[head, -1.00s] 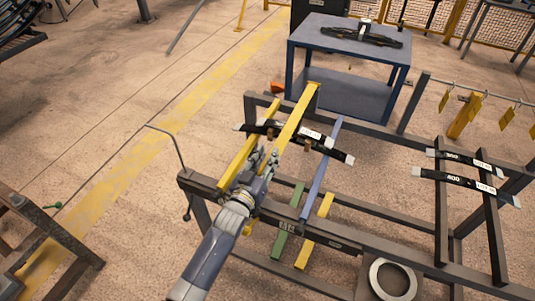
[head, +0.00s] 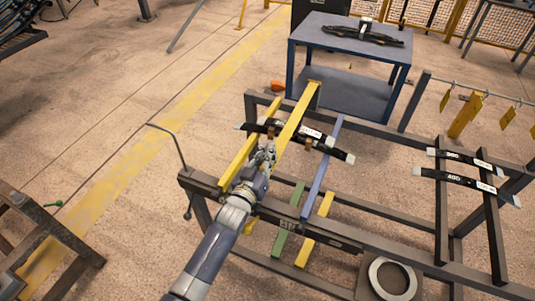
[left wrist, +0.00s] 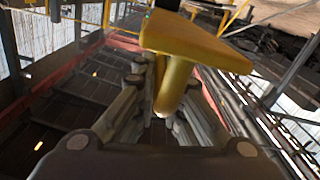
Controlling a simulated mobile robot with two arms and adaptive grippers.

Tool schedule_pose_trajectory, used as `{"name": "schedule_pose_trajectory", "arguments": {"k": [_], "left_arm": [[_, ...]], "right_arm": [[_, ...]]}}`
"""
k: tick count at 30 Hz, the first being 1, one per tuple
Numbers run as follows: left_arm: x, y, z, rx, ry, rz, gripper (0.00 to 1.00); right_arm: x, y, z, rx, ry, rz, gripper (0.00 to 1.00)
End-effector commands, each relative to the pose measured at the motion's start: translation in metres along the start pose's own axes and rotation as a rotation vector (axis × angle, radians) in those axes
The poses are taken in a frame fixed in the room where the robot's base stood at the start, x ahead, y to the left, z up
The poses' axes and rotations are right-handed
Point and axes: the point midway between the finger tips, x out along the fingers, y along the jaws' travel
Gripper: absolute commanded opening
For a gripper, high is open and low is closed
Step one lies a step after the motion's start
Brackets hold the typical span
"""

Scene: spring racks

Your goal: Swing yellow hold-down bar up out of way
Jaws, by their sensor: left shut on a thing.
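The yellow hold-down bar (head: 297,115) slopes from the far rail of the dark rack toward my left gripper. It lies across the black leaf spring (head: 335,151), which has pale ends and a white label. My left gripper (head: 266,156) is at the bar's near end. In the left wrist view the bar's flat yellow end (left wrist: 195,42) sits above a round yellow handle (left wrist: 174,85). The fingers (left wrist: 150,95) are shut around this handle. The bar's underside and the exact finger contact are partly hidden. My right gripper is not in view.
A second yellow bar (head: 250,145) runs just left of the hold-down bar. A blue bar (head: 323,165) crosses the rack on the right. More leaf springs (head: 465,180) lie at the right. A blue table (head: 345,60) stands behind. Floor on the left is mostly clear.

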Motion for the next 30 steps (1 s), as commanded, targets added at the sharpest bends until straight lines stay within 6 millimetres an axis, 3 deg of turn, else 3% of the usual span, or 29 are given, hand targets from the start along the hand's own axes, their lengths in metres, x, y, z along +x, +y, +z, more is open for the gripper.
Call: {"name": "schedule_pose_trajectory", "arguments": {"k": [20,26,30], "left_arm": [[0.001,0.006,-0.011,-0.002,-0.017,0.003,0.0],[0.003,0.01,-0.025,-0.001,-0.037,0.0,0.0],[0.006,0.013,-0.045,0.0,-0.067,-0.006,0.0]], "right_arm": [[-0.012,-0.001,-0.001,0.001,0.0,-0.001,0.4],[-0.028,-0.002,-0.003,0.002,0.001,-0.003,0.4],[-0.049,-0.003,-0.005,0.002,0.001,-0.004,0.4]]}}
